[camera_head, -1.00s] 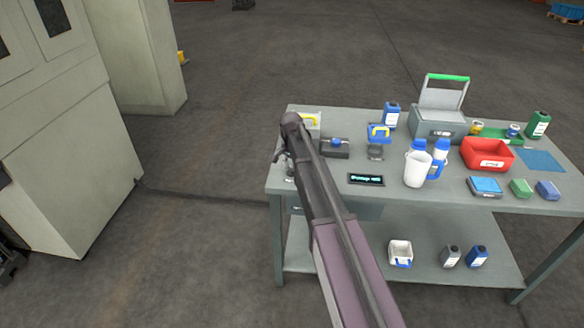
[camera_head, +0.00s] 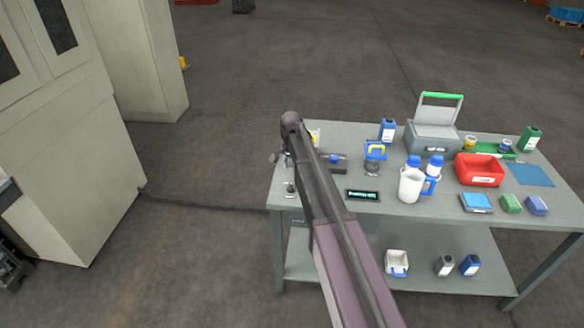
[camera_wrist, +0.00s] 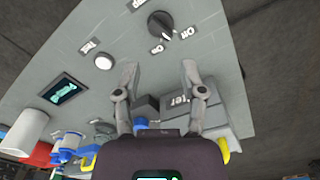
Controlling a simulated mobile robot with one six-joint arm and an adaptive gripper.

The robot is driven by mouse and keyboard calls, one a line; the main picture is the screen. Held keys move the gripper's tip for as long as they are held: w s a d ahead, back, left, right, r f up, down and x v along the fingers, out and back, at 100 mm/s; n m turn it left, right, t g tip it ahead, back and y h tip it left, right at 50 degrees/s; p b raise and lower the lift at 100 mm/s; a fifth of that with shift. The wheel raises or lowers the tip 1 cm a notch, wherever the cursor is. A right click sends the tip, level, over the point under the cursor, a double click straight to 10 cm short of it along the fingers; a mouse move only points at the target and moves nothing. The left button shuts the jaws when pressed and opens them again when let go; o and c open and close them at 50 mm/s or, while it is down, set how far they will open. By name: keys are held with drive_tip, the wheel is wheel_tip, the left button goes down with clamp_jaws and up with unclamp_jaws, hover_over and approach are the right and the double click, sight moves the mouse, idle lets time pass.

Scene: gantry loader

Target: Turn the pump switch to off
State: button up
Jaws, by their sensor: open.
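In the wrist view the pump switch is a dark round knob (camera_wrist: 162,26) on the grey bench top, with "On" and "Off" printed beside it. I cannot tell which label it points to. My gripper (camera_wrist: 160,72) is open and empty, its two fingers spread apart with the knob beyond their tips and apart from them. In the head view my arm hides most of my gripper, which is over the bench's left end.
On the bench (camera_head: 330,208) a white round button (camera_wrist: 103,62) and a small display (camera_head: 363,195) lie near the switch. A grey block (camera_wrist: 200,105) is by the right finger. A white jug (camera_head: 411,186) and red bin (camera_head: 478,170) stand farther right.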

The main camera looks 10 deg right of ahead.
drive_tip(key=shift+r+p, duration=2.35)
drive_tip(key=shift+r, duration=0.3)
drive_tip(key=s+r+n+p, duration=0.2)
drive_tip(key=s+n, duration=0.6)
drive_tip(key=s, duration=1.8)
drive_tip(key=shift+n, duration=0.3)
